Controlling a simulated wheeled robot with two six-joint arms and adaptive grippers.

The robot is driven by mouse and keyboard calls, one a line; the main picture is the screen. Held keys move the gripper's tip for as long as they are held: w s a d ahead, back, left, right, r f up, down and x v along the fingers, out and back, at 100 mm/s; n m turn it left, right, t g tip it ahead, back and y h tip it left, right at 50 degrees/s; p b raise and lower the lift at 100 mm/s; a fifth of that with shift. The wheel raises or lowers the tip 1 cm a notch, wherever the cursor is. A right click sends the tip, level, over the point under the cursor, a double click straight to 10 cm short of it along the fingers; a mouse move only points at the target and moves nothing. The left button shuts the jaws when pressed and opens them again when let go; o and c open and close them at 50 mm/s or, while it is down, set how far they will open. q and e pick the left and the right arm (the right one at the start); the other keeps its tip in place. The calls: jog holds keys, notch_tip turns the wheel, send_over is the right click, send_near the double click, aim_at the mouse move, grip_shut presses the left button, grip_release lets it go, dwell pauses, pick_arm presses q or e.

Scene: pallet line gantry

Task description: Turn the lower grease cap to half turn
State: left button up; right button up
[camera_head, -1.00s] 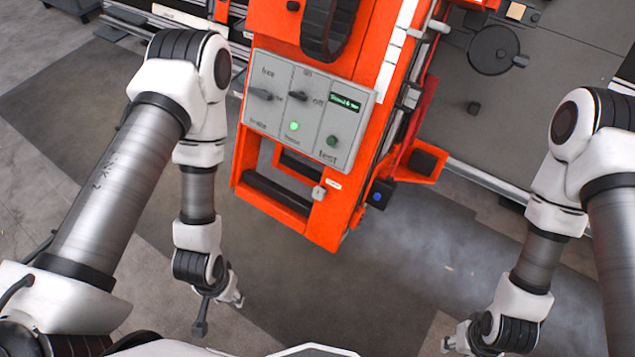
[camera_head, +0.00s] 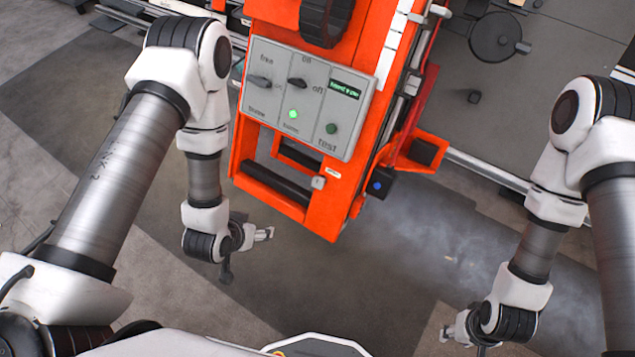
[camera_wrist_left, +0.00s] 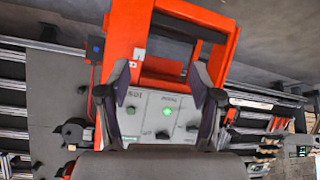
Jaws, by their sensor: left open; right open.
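No part in view is plainly marked as the lower grease cap, so I cannot tell which it is. An orange machine (camera_head: 336,216) carries a grey control panel (camera_head: 308,97) with two dark switches, a lit green lamp and a green button. My left gripper (camera_head: 264,234) is open and empty, just below the orange frame in the head view. In the left wrist view its two spread fingers (camera_wrist_left: 161,75) frame the panel (camera_wrist_left: 155,115), apart from it as far as I can tell. My right gripper (camera_head: 449,334) is open and empty at lower right, away from the machine.
A black ribbed ring (camera_head: 325,20) sits at the machine's top. A dark round part with a side stub (camera_head: 498,37) and a smaller dark knob (camera_head: 474,97) are on the grey plate at upper right. A small blue-marked box (camera_head: 378,186) juts from the machine's side. Floor below is clear.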

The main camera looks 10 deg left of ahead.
pick_arm(q)
jog(key=w+d+f+t+h+b, duration=0.1)
jog(key=w+d+f+t+b, duration=0.1)
jog(key=w+f+t+b, duration=0.35)
jog(key=m+t+h+b, duration=0.3)
jog(key=t+b, duration=0.1)
jog(key=b, duration=1.3)
send_near(318, 180)
notch_tip(318, 180, up, 5)
jog(key=a, duration=0.1)
jog(key=shift+t+h, duration=0.45)
jog(key=shift+h, duration=0.05)
jog(key=w+d+f+b, duration=0.1)
jog(key=w+f+b, duration=0.1)
jog(key=w+b, duration=0.1)
jog(key=w+d+f+b, duration=0.1)
jog(key=w+f+b, duration=0.1)
jog(key=b, duration=0.4)
jog(key=w+d+f+b, duration=0.2)
jog(key=w+b, duration=0.2)
jog(key=shift+w+b, duration=0.3)
jog(key=c, duration=1.2)
pick_arm(e)
notch_tip(318, 180, down, 39)
